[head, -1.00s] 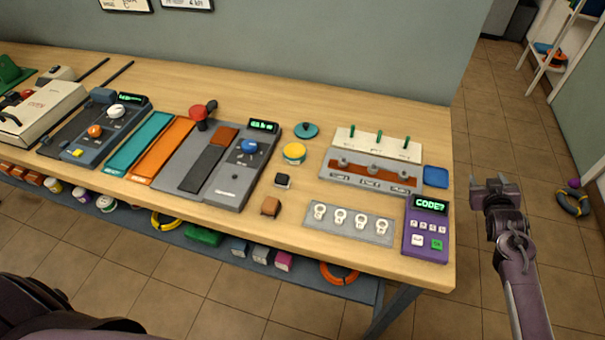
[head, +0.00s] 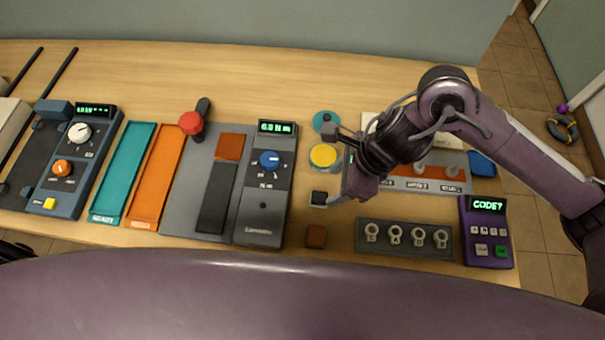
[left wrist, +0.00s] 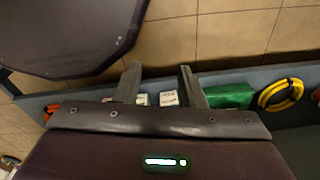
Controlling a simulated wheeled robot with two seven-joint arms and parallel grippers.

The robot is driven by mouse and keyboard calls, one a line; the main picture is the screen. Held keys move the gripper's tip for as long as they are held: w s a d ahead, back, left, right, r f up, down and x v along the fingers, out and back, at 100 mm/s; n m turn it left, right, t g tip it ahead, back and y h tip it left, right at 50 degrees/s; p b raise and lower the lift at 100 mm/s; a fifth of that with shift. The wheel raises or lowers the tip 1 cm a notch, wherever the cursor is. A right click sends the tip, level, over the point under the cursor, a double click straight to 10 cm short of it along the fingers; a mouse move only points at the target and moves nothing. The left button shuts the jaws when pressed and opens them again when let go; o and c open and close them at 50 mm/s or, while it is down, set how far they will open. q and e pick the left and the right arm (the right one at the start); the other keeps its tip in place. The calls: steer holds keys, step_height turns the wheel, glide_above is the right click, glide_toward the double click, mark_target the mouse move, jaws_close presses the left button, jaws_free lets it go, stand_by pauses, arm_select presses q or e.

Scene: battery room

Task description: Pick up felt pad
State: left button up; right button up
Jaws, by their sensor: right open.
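No thing here is clearly marked as the felt pad. A flat blue square pad (head: 482,163) lies at the table's right end, and a flat teal disc (head: 325,119) lies near the middle. A yellow-topped round piece (head: 323,155) is just below the disc. My right gripper (head: 336,166) is open above the table, its fingers pointing left, with the yellow piece between or just beyond the fingertips in the picture. A small black block (head: 319,198) is by its lower finger. My left gripper (left wrist: 158,75) is open and empty in the left wrist view, away from the tabletop objects.
A brown block (head: 316,236), a grey tag plate (head: 404,238) and a purple code box (head: 487,230) stand near the front edge. Grey consoles and trays fill the left. The table's back strip is clear.

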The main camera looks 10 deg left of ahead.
mark_target(321, 196)
steer(key=shift+s+a+f, duration=0.15)
steer(key=shift+s+f, duration=0.05)
steer(key=shift+f, duration=0.4)
steer(key=shift+s+a+f, duration=0.1)
steer(key=shift+s+f, duration=0.05)
steer(key=shift+f, duration=0.45)
steer(key=shift+a+f+p, duration=0.2)
steer(key=shift+f+p, duration=0.15)
steer(key=shift+p, duration=0.05)
steer(key=p+x, duration=0.1)
steer(key=x, duration=0.2)
steer(key=shift+w+a+f, duration=0.2)
steer(key=shift+a+f, duration=0.05)
steer(key=shift+a, duration=0.05)
steer(key=shift+f, duration=0.35)
steer(key=c, duration=1)
arm_select(q)
steer(key=shift+s+d+r, duration=0.9)
steer(key=shift+s+d, duration=0.05)
steer(key=shift+d, duration=0.05)
arm_select(e)
steer(key=shift+c, duration=0.2)
